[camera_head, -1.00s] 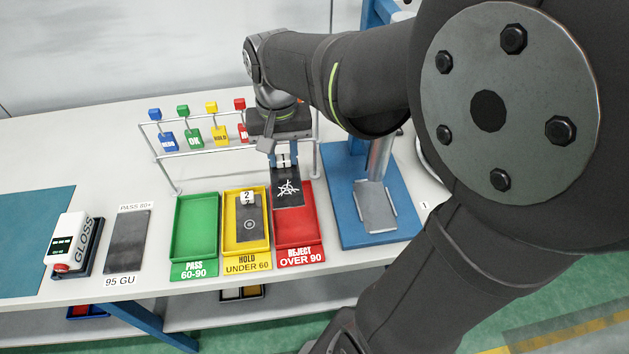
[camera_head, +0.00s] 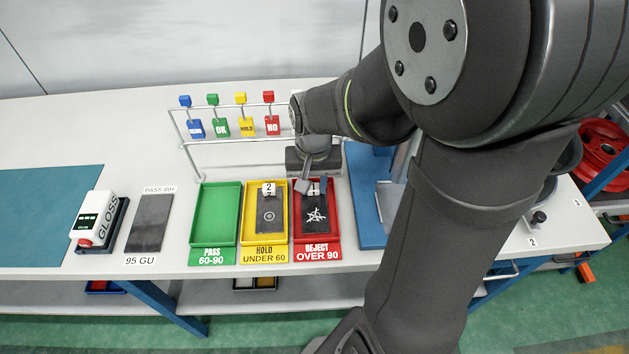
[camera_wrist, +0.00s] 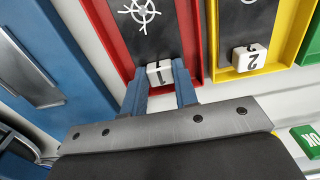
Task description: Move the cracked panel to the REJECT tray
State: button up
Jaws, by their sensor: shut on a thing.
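The cracked panel (camera_head: 316,216) is a dark plate with a white crack mark and a white block numbered 1 (camera_wrist: 161,72) at its back end. It lies within the outline of the red REJECT tray (camera_head: 334,238). I cannot tell whether it touches the tray floor. My gripper (camera_head: 313,188) is shut on the panel's block at the tray's back end. In the wrist view, the blue fingers sit on both sides of the block, and the panel (camera_wrist: 148,36) shows inside the red walls.
The yellow HOLD tray (camera_head: 249,237) stands left of the red tray and holds a dark panel with block 2 (camera_head: 268,190). The green PASS tray (camera_head: 215,215) is empty. A tag rack (camera_head: 228,141) stands behind, and a blue stand (camera_head: 366,215) is close on the right.

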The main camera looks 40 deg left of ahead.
jog(key=shift+f, duration=0.1)
jog(key=o, duration=1)
notch_tip(320, 180, up, 12)
jog(key=shift+r, duration=0.15)
notch_tip(320, 180, down, 12)
jog(key=shift+r, duration=1.85)
